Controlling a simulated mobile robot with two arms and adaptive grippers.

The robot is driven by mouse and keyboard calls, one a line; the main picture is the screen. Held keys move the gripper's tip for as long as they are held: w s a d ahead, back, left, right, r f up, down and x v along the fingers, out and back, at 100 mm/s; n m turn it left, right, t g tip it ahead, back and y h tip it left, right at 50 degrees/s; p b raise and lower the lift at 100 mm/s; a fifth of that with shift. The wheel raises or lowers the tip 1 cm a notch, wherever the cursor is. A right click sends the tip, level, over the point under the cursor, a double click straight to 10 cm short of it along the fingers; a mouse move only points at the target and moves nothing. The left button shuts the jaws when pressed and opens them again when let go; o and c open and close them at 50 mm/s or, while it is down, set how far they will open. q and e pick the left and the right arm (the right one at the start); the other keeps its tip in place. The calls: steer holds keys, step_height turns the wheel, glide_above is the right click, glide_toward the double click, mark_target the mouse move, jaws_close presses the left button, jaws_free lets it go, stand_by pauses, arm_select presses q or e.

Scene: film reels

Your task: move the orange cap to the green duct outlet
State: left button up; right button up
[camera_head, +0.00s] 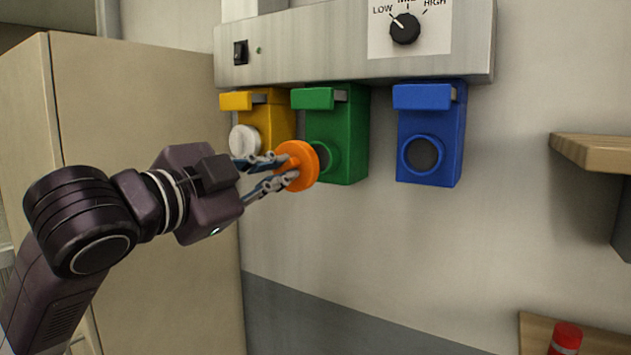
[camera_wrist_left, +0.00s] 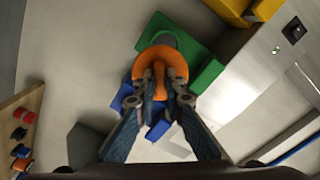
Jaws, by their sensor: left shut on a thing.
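My left gripper (camera_head: 270,174) is shut on the orange cap (camera_head: 303,166) and holds it in front of the green duct outlet (camera_head: 345,135). The cap covers the left part of the outlet's round opening; I cannot tell whether it touches the rim. In the left wrist view the gripper (camera_wrist_left: 158,92) grips the rib of the orange cap (camera_wrist_left: 175,62), and the green outlet (camera_wrist_left: 205,70) lies behind it, with part of its dark opening showing above the cap. My right gripper is not in view.
The yellow outlet (camera_head: 272,113) at left carries a white cap (camera_head: 245,140). The blue outlet (camera_head: 432,135) at right has an open round hole. A grey panel (camera_head: 320,45) with a dial (camera_head: 405,28) is above. A wooden shelf (camera_head: 595,152) juts out at right.

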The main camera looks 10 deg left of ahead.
arm_select(q)
steer(key=shift+m, duration=0.6)
steer(key=shift+w+d+f+p, duration=0.15)
steer(key=shift+w+p, duration=0.35)
steer(key=shift+w, duration=1.6)
steer(key=shift+w+d+p, duration=0.15)
steer(key=shift+w+p, duration=0.3)
steer(key=shift+w, duration=1.65)
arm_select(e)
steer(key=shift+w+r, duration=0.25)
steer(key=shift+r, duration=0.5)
arm_select(q)
steer(key=shift+p+x, duration=0.95)
steer(key=shift+x, duration=0.45)
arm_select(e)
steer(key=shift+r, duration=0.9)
arm_select(q)
steer(key=o, duration=0.7)
steer(key=shift+o, duration=0.2)
